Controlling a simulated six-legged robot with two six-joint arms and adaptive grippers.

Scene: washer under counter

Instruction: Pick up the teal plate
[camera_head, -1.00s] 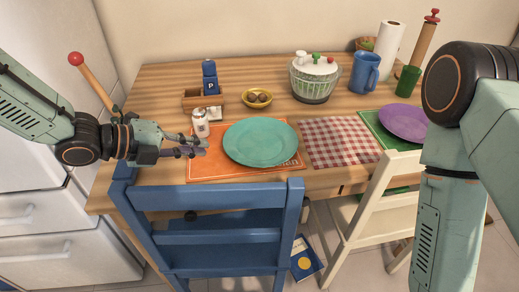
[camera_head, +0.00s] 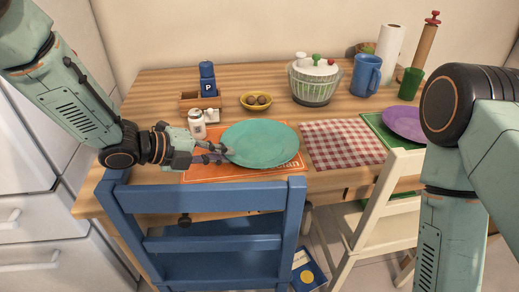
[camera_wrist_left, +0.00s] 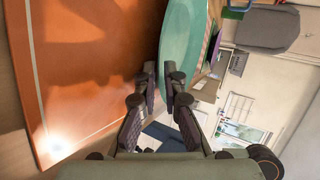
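The teal plate (camera_head: 262,142) lies on an orange placemat (camera_head: 200,172) near the table's front edge. My left gripper (camera_head: 229,153) is at the plate's left rim, with its fingers apart. In the left wrist view, the plate (camera_wrist_left: 185,45) stretches away from the fingertips (camera_wrist_left: 162,72), and its near rim appears between them. A firm grip on the rim does not show. My right arm stands at the right of the head view, but its gripper is out of view.
A white shaker (camera_head: 197,124) stands close behind my left gripper. A yellow bowl (camera_head: 256,102) and a salad spinner (camera_head: 314,80) are behind the plate. A blue chair (camera_head: 205,197) stands in front. A checkered cloth (camera_head: 342,143) lies to the right.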

